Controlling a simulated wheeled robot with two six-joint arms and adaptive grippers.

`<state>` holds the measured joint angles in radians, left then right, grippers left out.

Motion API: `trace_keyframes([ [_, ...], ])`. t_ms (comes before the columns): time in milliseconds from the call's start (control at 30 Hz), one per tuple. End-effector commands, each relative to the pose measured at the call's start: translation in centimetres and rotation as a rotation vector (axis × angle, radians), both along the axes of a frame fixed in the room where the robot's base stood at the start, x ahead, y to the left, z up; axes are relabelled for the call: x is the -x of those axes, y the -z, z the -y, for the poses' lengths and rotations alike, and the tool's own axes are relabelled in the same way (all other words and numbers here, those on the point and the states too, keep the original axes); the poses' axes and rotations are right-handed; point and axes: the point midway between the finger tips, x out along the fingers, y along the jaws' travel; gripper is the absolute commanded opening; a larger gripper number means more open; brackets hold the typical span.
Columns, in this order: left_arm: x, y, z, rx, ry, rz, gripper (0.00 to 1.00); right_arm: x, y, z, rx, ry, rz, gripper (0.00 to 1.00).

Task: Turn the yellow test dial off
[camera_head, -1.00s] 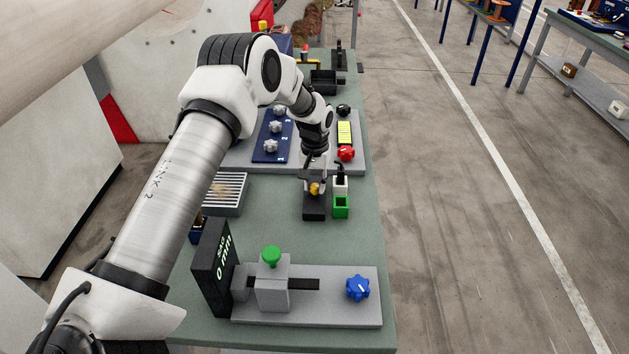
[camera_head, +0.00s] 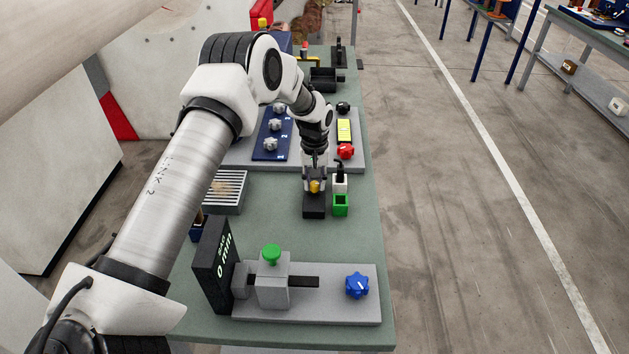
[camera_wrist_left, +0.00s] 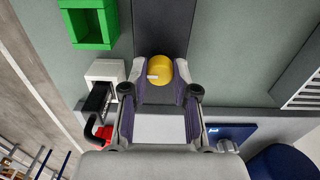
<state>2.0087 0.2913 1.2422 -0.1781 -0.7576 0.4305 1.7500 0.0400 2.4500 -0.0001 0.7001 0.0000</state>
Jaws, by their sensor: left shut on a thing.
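The yellow test dial (camera_head: 315,186) sits on a black block (camera_head: 314,207) on the green bench. In the left wrist view the yellow dial (camera_wrist_left: 160,70) has a short pale mark at its left side. My left gripper (camera_head: 315,183) reaches down to it from behind. In the left wrist view the left gripper (camera_wrist_left: 160,76) has one finger on each side of the dial and is shut on it. The fingers partly cover the dial's sides. My right gripper does not show.
A green open box (camera_head: 341,205) and a white block (camera_head: 340,183) stand close right of the dial. A red knob (camera_head: 345,151) is behind. A slotted grey box (camera_head: 225,190) stands left. A gauge with a blue knob (camera_head: 357,286) is in front.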

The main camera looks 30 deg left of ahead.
Motion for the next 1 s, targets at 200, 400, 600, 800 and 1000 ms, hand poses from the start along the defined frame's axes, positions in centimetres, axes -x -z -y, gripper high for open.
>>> trace_keyframes([
  [200, 0.2, 0.3, 0.0, 0.002, 0.0, -0.006, 0.54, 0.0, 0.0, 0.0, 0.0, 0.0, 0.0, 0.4],
  [400, 0.1, -0.1, 0.0, 0.0, 0.0, -0.002, 0.54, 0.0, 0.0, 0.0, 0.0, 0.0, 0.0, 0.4],
  [600, -0.1, -3.3, 0.0, 0.0, 0.0, 0.001, 0.54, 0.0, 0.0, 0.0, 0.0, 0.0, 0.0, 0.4],
  [800, -0.1, -8.4, 0.0, 0.001, 0.0, -0.002, 0.54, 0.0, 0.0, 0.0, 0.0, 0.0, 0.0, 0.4],
  [1000, 0.0, -11.4, 0.0, 0.001, 0.0, -0.005, 0.54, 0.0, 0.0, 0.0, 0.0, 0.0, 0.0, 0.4],
])
